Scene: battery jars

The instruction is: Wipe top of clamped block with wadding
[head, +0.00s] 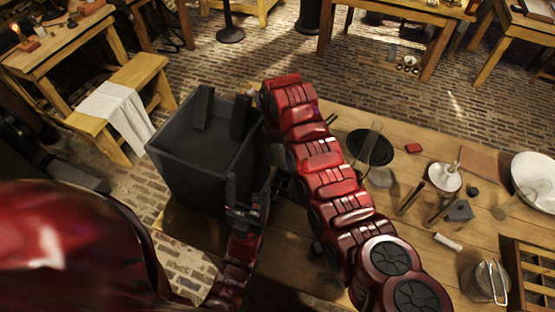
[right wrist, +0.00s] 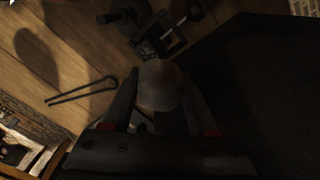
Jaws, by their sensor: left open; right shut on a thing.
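In the right wrist view my right gripper (right wrist: 161,76) is shut on a round, pale wad, the wadding (right wrist: 160,90), held between its dark fingers. A dark clamp-like device (right wrist: 165,36) stands beyond the fingertips. I cannot make out a clamped block in it, nor tell whether the wadding touches anything. In the head view my right arm hides the right gripper, wadding and clamp area. My left gripper (head: 248,193) is open and looks empty, low in the head view, beside the front right corner of a dark grey bin.
The tall open bin (head: 183,168) stands left of my right arm; a black mass fills the wrist view's right side. Dark tongs (right wrist: 80,91) lie on the table. A black disc (head: 369,146), funnel (head: 443,178), white bowl (head: 535,178) and glass jar (head: 486,282) stand right.

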